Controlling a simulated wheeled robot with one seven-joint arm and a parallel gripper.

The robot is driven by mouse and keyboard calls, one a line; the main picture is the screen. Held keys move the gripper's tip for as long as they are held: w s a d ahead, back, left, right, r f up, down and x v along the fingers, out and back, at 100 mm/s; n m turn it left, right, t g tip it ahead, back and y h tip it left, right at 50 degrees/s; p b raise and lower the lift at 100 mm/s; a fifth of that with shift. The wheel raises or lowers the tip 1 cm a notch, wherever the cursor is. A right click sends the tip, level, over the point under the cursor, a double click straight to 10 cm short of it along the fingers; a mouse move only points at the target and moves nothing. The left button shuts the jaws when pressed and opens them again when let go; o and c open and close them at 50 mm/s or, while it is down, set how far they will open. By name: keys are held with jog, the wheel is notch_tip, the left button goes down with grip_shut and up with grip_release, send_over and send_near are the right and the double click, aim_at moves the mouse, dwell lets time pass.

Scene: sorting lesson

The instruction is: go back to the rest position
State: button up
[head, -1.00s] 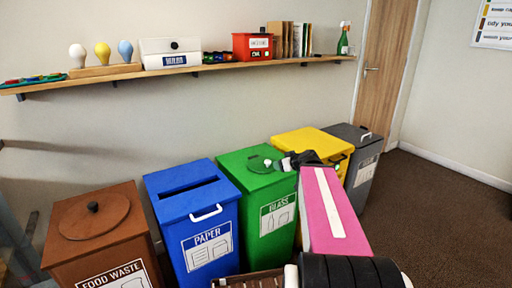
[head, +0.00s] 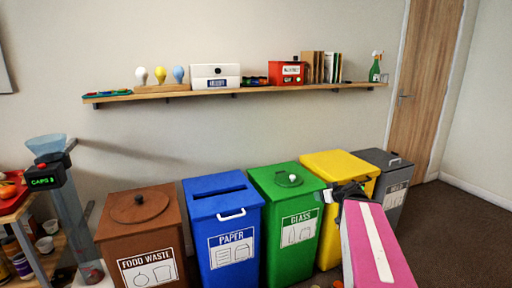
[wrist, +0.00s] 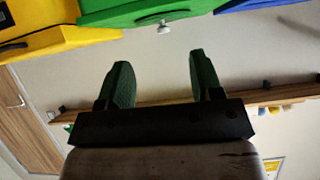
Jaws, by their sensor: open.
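My gripper (wrist: 158,78) shows in the wrist view with its two green-padded fingers spread apart and nothing between them. In the head view my gripper (head: 350,190) is a dark shape at the far end of my pink arm link, in front of the yellow bin (head: 340,164) and close to the right side of the green glass bin (head: 290,240). I cannot tell from the head view whether it touches a bin. The wrist view is turned over, with the bins along its top edge.
A brown food waste bin (head: 140,235), a blue paper bin (head: 223,235) and a grey bin (head: 392,195) stand in the row. A shelf (head: 210,92) with several items runs along the wall above. A stand with a caps display (head: 45,180) is at left. Floor (head: 450,240) is free at right.

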jog(key=s+a+f+m+g+h, duration=0.2)
jog(key=s+a+f+g, duration=0.3)
jog(key=f, duration=0.4)
jog(key=s+a+f+m+g+h, duration=0.2)
jog(key=s+a+f+g, duration=0.2)
jog(key=f, duration=0.6)
jog(key=s+g, duration=0.2)
jog(key=s, duration=0.1)
jog(key=shift+a+h, duration=0.3)
jog(key=shift+a, duration=0.1)
